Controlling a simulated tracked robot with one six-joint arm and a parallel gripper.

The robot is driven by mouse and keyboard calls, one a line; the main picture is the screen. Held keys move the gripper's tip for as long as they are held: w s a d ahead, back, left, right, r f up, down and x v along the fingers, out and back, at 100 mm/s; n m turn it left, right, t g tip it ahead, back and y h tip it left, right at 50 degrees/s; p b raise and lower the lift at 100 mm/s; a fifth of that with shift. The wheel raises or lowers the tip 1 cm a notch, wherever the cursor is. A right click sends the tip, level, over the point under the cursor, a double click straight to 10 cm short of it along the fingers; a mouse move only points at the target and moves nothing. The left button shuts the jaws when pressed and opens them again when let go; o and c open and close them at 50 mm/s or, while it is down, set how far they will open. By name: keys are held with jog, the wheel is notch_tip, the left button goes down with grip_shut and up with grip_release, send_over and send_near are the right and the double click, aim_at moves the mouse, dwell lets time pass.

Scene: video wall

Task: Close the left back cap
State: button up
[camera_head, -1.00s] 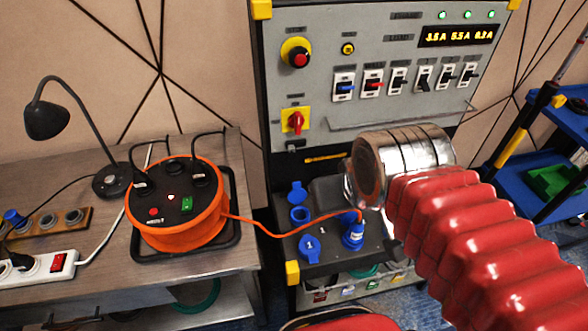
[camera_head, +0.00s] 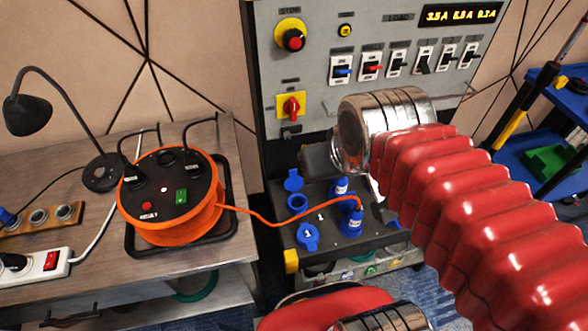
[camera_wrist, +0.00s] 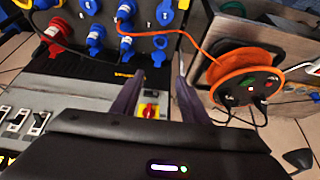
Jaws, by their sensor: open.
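The left back cap (camera_head: 293,180) is a blue lid standing open behind its round blue socket (camera_head: 298,203) on the dark socket panel. In the wrist view, turned around, the socket (camera_wrist: 160,42) and the raised cap (camera_wrist: 158,58) lie just beyond my finger tips. My gripper (camera_wrist: 157,88) is open and empty, its two dark fingers apart, not visibly touching the cap. In the head view my arm hides most of the gripper.
The front left cap (camera_head: 308,236) is down. Blue plugs stand to the right, the back one (camera_head: 341,187) and the front one (camera_head: 352,222) with the orange cable (camera_head: 270,219) from the reel (camera_head: 172,195). The switch panel (camera_head: 312,62) rises behind.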

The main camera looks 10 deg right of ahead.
jog(key=w+f, duration=0.6)
jog(key=w, duration=0.5)
jog(key=g, duration=0.1)
send_near(294, 171)
jog(key=v, duration=0.5)
jog(key=shift+w+a+r, duration=0.1)
jog(key=shift+w, duration=0.05)
jog(key=shift+x, duration=6.9)
grip_shut()
